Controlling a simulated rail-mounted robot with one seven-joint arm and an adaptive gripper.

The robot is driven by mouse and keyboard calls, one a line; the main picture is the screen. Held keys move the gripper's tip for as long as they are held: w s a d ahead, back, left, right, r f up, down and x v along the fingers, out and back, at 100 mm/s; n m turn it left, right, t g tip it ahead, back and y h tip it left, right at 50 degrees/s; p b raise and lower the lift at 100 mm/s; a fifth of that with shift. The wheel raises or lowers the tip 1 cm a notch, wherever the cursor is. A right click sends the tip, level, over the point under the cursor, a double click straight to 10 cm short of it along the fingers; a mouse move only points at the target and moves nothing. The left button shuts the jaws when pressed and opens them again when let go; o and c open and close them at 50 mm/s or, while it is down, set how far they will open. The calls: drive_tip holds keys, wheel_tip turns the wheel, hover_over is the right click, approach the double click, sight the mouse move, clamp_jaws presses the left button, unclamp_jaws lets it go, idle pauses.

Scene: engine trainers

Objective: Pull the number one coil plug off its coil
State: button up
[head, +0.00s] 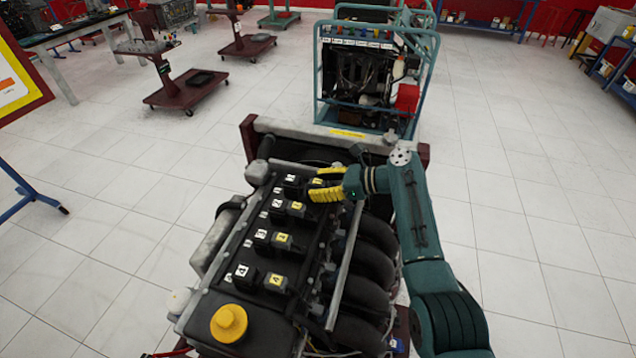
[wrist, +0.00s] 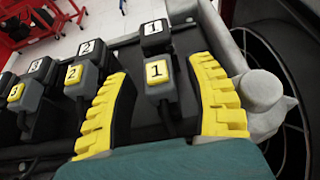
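The number one coil plug, a grey block with a yellow "1" label, is in the middle of the wrist view (wrist: 158,88). Behind it sits its black coil with a white "1" label (wrist: 154,32), which also shows in the head view (head: 291,180). The plug appears seated against the coil. My gripper (head: 314,183) has yellow ribbed fingers and is open. In the wrist view its fingers (wrist: 160,72) stand on either side of the plug, with gaps on both sides. In the head view the fingers partly hide the plug.
The number two plug (wrist: 74,77) sits just left of my left finger in the wrist view. More coils and plugs run along the engine toward a yellow oil cap (head: 229,323). A grey bracket (wrist: 262,95) is close to the right finger. Another engine trainer (head: 365,75) stands behind.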

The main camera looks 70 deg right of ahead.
drive_tip(key=shift+r, duration=0.15)
drive_tip(key=v, duration=1.2)
drive_tip(key=shift+w, duration=0.1)
